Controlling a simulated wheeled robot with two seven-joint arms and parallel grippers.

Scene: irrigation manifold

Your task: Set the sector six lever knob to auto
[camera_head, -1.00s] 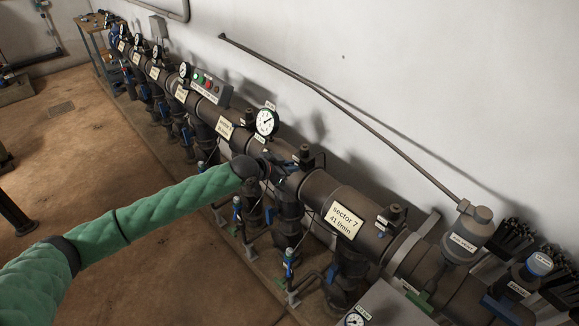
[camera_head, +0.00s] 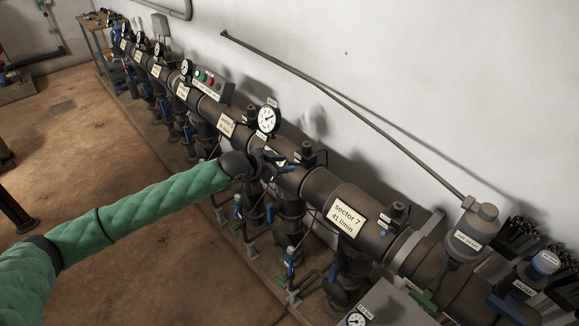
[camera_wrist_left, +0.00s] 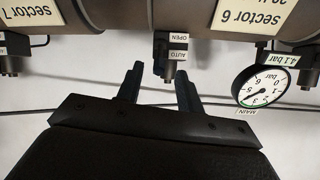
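The sector six knob (camera_wrist_left: 168,72) is a small dark piece on a dark block with white OPEN and AUTO labels (camera_wrist_left: 177,46), under the pipe in the upside-down left wrist view. In the head view its dark housing (camera_head: 307,156) stands on the pipe just right of my left gripper (camera_head: 277,163). In the left wrist view my left gripper (camera_wrist_left: 160,80) is open, with the knob showing between its two fingers. Whether they touch it or how deep it sits between them, I cannot tell. The sector 6 sign (camera_wrist_left: 262,15) is beside it. My right gripper is out of view.
The sector 7 sign (camera_head: 345,218) is nearer on the pipe. A round gauge (camera_head: 267,119) stands behind my gripper; the wrist view shows a gauge (camera_wrist_left: 262,86) right of the fingers. Blue-handled valves (camera_head: 290,258) hang below.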

